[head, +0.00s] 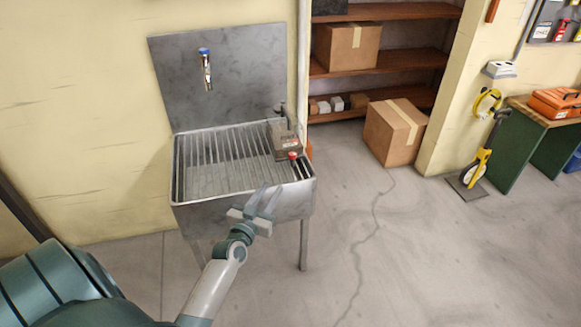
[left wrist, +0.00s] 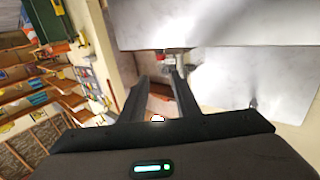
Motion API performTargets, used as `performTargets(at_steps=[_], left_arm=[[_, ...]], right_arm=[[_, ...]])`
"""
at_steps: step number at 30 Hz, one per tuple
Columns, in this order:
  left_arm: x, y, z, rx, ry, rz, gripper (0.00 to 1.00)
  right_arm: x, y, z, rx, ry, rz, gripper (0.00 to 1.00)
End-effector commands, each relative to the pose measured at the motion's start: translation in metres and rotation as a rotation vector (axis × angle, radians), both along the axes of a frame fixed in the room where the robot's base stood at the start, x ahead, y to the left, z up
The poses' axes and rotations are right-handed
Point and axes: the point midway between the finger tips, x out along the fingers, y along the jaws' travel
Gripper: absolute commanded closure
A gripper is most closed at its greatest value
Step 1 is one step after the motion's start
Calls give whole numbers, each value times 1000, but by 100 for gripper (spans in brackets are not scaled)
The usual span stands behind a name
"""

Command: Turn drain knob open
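A metal sink (head: 180,185) with a ribbed basin stands against the yellow wall. A small red knob (head: 292,155) sits at its right rim; I cannot tell whether this is the drain knob or how it is turned. My left gripper (head: 268,196) is just in front of the sink's right front side, below the red knob. Its two fingers are apart with nothing seen held between them. The left wrist view also shows the open gripper (left wrist: 160,80), with a small metal fitting (left wrist: 176,51) just beyond the fingertips. My right gripper is out of view.
A blue-topped tap (head: 205,68) is on the metal backsplash. A grey-brown block (head: 285,136) sits at the basin's right. A cardboard box (head: 394,132) stands on the floor by the shelves (head: 393,60). The floor between is clear.

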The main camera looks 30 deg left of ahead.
Motion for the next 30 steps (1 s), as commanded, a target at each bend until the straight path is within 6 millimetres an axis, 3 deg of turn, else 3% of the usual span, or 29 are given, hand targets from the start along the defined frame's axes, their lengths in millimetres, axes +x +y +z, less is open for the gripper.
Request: performTargets(at_steps=[17, 23, 30], left_arm=[[7, 3, 5, 1, -11, 2, 71], [27, 8, 5, 3, -12, 3, 71], [66, 16, 5, 2, -12, 3, 71]], right_arm=[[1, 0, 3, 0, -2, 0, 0], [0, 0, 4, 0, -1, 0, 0], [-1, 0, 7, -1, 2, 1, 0]])
